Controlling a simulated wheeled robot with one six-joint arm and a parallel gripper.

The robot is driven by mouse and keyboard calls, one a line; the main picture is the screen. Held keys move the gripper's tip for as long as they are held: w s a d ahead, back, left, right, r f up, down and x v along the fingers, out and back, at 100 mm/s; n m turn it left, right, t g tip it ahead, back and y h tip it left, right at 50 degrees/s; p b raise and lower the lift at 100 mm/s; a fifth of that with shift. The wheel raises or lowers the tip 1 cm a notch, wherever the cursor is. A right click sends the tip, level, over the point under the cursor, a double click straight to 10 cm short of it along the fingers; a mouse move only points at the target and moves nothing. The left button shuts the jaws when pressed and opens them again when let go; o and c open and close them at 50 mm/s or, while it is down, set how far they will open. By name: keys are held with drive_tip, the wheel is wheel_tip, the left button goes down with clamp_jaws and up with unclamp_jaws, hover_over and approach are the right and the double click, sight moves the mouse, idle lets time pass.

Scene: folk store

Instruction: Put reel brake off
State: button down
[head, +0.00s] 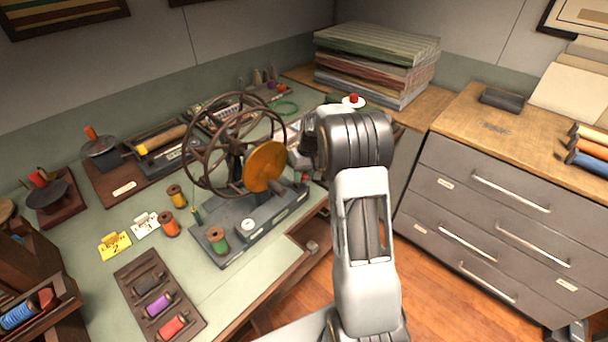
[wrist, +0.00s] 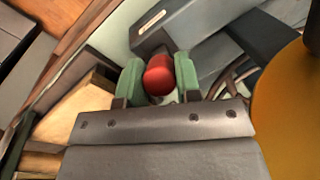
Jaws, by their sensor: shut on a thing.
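The winding machine has a dark base (head: 270,222), a large spoked wheel (head: 236,147) and an orange reel disc (head: 265,166). My gripper (wrist: 160,82) is at the machine's right side, right of the orange disc. In the wrist view, its two green-padded fingers are shut on a red knob (wrist: 159,73), one finger on each side. The knob appears to be the reel brake's handle; the lever under it is mostly hidden. The orange disc also fills the right edge of the wrist view (wrist: 285,115). In the head view my wrist hides most of the fingers.
A spool tray (head: 135,285) lies in front. Stacked boards (head: 375,62) stand at the back. A grey drawer cabinet (head: 490,190) is on the right.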

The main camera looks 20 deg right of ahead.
drive_tip(key=shift+w+a+r+g+p, duration=0.15)
drive_tip(key=shift+w+r+g+p, duration=0.2)
drive_tip(key=shift+p, duration=0.65)
drive_tip(key=shift+f+g+h, duration=0.15)
drive_tip(key=shift+g+h, duration=0.1)
drive_tip(key=shift+h, duration=0.05)
drive_tip(key=shift+w, duration=0.1)
drive_tip(key=c, duration=0.8)
unclamp_jaws()
wheel_tip(320, 180, up, 14)
drive_tip(key=w+d, duration=0.1)
drive_tip(key=d, duration=0.1)
drive_tip(key=shift+w+f+b, duration=0.15)
drive_tip(key=shift+f+b, duration=0.05)
drive_tip(key=shift+b, duration=0.1)
